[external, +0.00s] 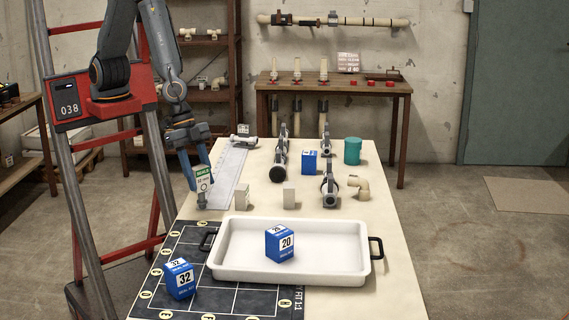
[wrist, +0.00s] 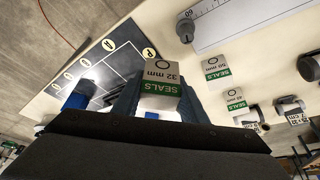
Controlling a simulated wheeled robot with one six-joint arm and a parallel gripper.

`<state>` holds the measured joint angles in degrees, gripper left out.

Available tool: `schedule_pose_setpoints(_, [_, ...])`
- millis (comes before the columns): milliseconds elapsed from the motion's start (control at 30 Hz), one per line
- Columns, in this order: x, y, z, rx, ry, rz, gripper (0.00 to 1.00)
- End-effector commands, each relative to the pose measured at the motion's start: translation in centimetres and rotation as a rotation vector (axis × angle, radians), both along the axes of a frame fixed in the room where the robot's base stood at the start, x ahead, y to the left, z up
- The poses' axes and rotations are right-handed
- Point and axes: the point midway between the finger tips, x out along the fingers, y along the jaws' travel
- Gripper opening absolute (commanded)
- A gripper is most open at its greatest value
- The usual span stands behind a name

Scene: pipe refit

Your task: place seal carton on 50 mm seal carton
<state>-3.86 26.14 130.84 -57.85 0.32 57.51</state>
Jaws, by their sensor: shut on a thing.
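My gripper (external: 198,180) is shut on a small white and green seal carton (external: 203,179), held above the table's left side near the ruler. In the wrist view the held carton (wrist: 161,78) reads 32 mm and SEALS, between my gripper's fingers (wrist: 158,95). The 50 mm seal carton (wrist: 216,68) stands on the table, apart from the held one. In the external view it appears to be the left pale carton (external: 241,196), its label not visible there. A similar carton (wrist: 236,101), apparently 40 mm, stands beyond it; it seems to be the right one (external: 289,196).
A white tray (external: 225,262) with a blue 20 box (external: 279,244) stands in front. A blue 32 box (external: 180,279) sits on the dark mat (external: 165,255). The ruler plate (external: 229,172) lies left of the cartons.

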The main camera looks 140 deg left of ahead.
Motion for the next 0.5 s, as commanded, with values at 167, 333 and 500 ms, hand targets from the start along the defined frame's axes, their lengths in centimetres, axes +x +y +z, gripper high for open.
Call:
schedule_pose_setpoints(167, [0.9,0.4,1.7,-0.006,-0.01,-0.061,0.16])
schedule_pose_setpoints(333, [1.7,3.0,3.5,-0.01,-0.012,-0.073,0.16])
schedule_pose_setpoints(500, [2.4,6.5,5.4,-0.008,-0.011,-0.073,0.16])
